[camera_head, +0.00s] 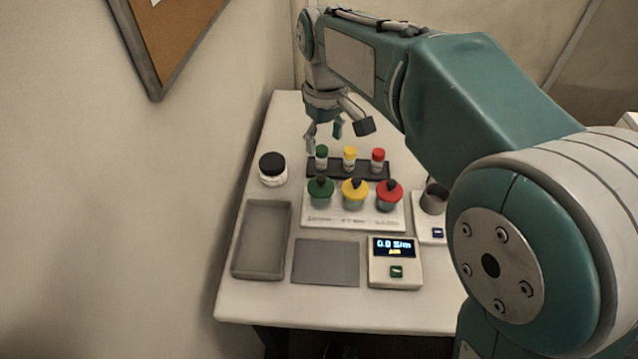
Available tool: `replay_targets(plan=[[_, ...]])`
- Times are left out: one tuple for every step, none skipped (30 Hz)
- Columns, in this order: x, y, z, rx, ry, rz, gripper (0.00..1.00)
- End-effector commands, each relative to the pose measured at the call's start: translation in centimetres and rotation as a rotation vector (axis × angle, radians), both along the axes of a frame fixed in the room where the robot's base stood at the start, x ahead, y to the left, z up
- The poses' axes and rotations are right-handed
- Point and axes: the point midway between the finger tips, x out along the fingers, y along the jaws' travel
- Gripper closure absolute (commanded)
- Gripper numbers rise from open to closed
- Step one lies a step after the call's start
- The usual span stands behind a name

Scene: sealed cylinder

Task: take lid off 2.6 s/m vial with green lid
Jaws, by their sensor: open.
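A small vial with a green lid (321,153) stands upright at the left end of a black rack (335,171). Its label is too small to read. Vials with a yellow lid (350,153) and a red lid (378,155) stand to its right in the same rack. My gripper (324,141) is open and points down, over or just behind the green-lidded vial. The fingers look apart around the area above the green lid; I cannot tell whether they touch it. Nothing shows between the fingers.
In front of the rack, a white stand (353,220) holds green, yellow and red capped containers. A black-lidded jar (273,168), a grey tray (262,240), a grey mat (326,262) and a meter reading 0.0 (394,262) lie around it. A metal cup (433,198) stands right. A wall borders the table's left.

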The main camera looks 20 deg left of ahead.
Motion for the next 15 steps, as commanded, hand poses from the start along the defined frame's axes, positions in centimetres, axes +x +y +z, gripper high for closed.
replay_targets(plan=[[0.0, 0.5, -0.2, -0.004, 0.004, 0.012, 0.29], [-0.1, 0.7, -0.4, -0.006, 0.006, 0.017, 0.29], [-0.1, 0.8, -0.7, -0.007, 0.008, 0.02, 0.29], [-0.1, 0.9, -1.1, -0.009, 0.009, 0.021, 0.29], [-0.1, 0.9, -1.5, -0.009, 0.009, 0.022, 0.29], [-0.1, 1.0, -2.1, -0.01, 0.01, 0.021, 0.29], [-0.1, 1.0, -2.7, -0.01, 0.01, 0.021, 0.29], [-0.1, 1.0, -3.2, -0.01, 0.01, 0.021, 0.29], [-0.1, 1.0, -3.9, -0.011, 0.01, 0.021, 0.29], [-0.1, 1.1, -4.4, -0.011, 0.009, 0.021, 0.29], [-0.1, 1.1, -4.9, -0.012, 0.01, 0.021, 0.29], [-0.1, 1.1, -5.3, -0.01, 0.009, 0.021, 0.29], [-0.1, 1.1, -5.6, -0.01, 0.007, 0.021, 0.29], [-0.1, 1.1, -5.8, -0.01, 0.007, 0.021, 0.29], [-0.1, 1.1, -6.0, -0.01, 0.007, 0.02, 0.29]])
